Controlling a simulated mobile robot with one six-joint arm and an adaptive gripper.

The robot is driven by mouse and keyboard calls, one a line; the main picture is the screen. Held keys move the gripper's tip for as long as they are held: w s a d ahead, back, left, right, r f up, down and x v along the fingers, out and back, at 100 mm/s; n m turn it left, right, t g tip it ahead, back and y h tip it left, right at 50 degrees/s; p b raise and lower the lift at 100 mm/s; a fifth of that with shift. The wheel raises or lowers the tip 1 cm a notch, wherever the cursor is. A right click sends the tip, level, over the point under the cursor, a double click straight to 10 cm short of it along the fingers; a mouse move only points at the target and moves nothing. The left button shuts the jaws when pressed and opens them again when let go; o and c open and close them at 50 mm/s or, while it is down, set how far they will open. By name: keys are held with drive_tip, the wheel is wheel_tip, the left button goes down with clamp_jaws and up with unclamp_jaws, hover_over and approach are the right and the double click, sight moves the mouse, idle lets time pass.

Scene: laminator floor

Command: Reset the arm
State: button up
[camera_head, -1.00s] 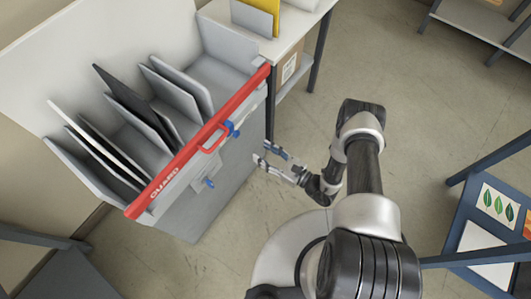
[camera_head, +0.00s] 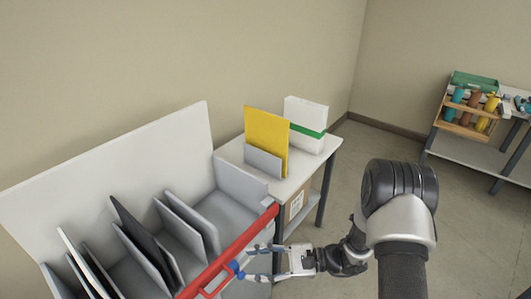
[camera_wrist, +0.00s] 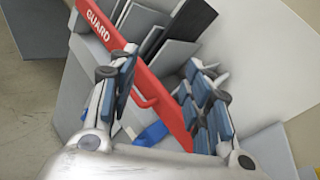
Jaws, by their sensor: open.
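My gripper (camera_head: 248,263) is open at the lower middle of the head view, beside the front of the grey slotted rack (camera_head: 236,183). Its fingers overlap the red guard bar (camera_head: 257,227) and a blue knob in that view. In the wrist view the two blue-padded fingers of my gripper (camera_wrist: 165,85) stand wide apart. The red guard bar (camera_wrist: 107,33), its red handle and a blue part (camera_wrist: 150,134) show between them. Nothing is held. I cannot tell whether the fingers touch the bar.
Dark and grey panels stand in the rack's slots. A side table (camera_head: 325,146) behind it carries a yellow board (camera_head: 266,135) and a white block with a green band (camera_head: 306,120). A far-right table holds a wooden crate of bottles (camera_head: 468,112). Floor between is clear.

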drive_tip(key=s+d+r+n+g+h, duration=0.3)
drive_tip(key=s+r+n+h, duration=0.55)
drive_tip(key=s+r, duration=0.4)
drive_tip(key=s+d+r+n+t+h, duration=0.2)
drive_tip(key=s+d+r+t+h, duration=0.1)
drive_tip(key=d+r+h, duration=0.1)
drive_tip(key=s+d+r+n+t+h, duration=0.3)
drive_tip(key=d+r, duration=0.3)
drive_tip(key=d, duration=0.3)
drive_tip(key=shift+s+t+h, duration=0.55)
drive_tip(key=shift+s+t, duration=0.05)
drive_tip(key=shift+t, duration=0.2)
drive_tip(key=shift+n, duration=0.25)
